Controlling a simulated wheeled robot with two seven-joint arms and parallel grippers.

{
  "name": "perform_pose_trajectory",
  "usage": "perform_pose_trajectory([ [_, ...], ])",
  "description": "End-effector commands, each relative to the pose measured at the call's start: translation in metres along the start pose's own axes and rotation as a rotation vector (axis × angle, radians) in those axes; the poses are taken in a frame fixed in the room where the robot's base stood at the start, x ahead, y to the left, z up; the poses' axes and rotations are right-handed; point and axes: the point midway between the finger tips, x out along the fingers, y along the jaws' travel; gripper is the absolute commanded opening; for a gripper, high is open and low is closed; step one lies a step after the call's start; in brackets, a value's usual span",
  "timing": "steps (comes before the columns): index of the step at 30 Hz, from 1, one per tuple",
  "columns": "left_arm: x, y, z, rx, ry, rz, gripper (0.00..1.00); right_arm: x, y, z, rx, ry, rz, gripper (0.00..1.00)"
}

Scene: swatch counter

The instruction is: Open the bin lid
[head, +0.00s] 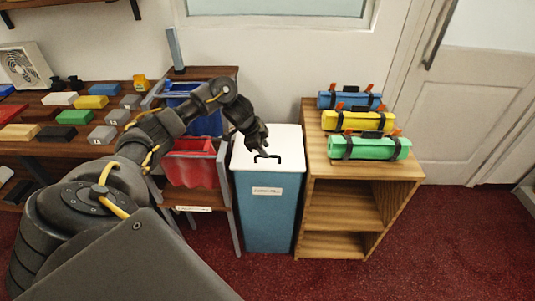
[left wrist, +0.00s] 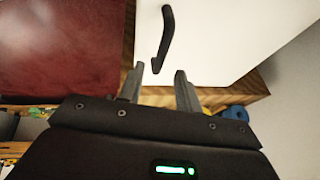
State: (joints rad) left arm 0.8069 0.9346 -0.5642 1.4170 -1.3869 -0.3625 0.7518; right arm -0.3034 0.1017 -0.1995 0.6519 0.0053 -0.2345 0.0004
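The bin (head: 268,222) is a blue box with a label on its front and a flat white lid (head: 288,138) lying shut on top. A black bar handle (head: 268,157) sits on the lid. My left gripper (head: 260,148) is just above the lid at the handle. In the left wrist view, the fingers of my left gripper (left wrist: 158,78) are apart with nothing held, and one end of the black handle (left wrist: 167,35) reaches toward the gap between the fingertips. The white lid (left wrist: 220,40) fills the upper right there. My right gripper is not in view.
A wooden shelf (head: 372,165) right of the bin carries blue, yellow and green strapped rolls. A rack with a red bin (head: 190,168) stands close on the left. A table of coloured blocks (head: 75,117) is further left. Red floor lies open at right.

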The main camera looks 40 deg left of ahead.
Motion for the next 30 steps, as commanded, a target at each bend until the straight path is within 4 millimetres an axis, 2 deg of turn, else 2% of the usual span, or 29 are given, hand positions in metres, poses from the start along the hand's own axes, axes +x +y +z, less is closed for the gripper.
perform_pose_trajectory([
  [1,0.009,0.001,0.000,-0.001,-0.001,0.003,0.34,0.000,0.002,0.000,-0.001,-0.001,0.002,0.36],
  [6,0.026,0.000,0.000,0.000,0.000,0.000,0.34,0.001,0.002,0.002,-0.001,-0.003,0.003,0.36],
  [17,0.033,0.000,0.000,0.001,-0.001,-0.001,0.34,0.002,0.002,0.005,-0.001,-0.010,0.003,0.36],
  [18,0.033,0.000,0.000,0.001,-0.001,-0.001,0.33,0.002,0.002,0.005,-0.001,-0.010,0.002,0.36],
  [26,0.032,0.000,0.000,0.001,-0.001,-0.001,0.00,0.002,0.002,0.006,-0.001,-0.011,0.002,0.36],
  [30,0.032,0.000,0.000,0.001,0.000,-0.001,0.00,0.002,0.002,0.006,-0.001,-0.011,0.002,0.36],
])
